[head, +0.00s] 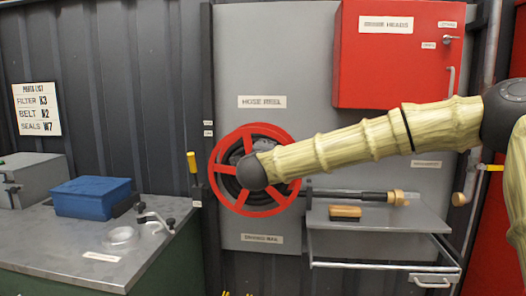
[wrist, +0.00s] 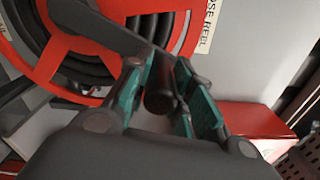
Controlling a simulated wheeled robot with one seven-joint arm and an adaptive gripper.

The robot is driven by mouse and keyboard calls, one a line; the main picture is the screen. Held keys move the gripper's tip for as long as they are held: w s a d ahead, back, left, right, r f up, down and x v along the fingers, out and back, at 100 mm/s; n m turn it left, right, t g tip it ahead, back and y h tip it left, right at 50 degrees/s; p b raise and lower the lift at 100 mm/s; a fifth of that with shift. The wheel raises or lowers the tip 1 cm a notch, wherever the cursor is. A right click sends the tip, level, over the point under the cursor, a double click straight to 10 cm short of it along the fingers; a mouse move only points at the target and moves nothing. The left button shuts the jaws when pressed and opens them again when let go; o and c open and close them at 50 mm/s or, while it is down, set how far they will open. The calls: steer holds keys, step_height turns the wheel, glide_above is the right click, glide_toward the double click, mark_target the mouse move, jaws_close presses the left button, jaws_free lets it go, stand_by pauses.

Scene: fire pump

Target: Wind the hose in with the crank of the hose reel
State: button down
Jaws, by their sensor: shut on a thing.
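The hose reel (head: 225,187) is a red spoked wheel on a grey wall panel, with dark hose coiled behind its rim. It also shows in the wrist view (wrist: 108,57), at the upper left. My arm reaches across the head view to the reel and hides its middle and my fingers. In the wrist view, my gripper (wrist: 166,92) has its green-lined fingers shut on the dark crank handle (wrist: 160,95). A grey crank arm (wrist: 105,30) runs from the reel towards the handle.
A red cabinet (head: 385,60) hangs above right. A bench (head: 95,235) with a blue box (head: 90,197) stands left. A yellow-handled lever (head: 192,165) is close left of the reel.

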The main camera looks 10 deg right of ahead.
steer(key=shift+d+f, duration=0.2)
steer(key=shift+f, duration=0.2)
steer(key=c, duration=1.2)
jaws_free()
steer(key=shift+s+r, duration=0.1)
steer(key=v, duration=1.2)
steer(key=shift+r, duration=0.25)
steer(key=shift+a, duration=0.1)
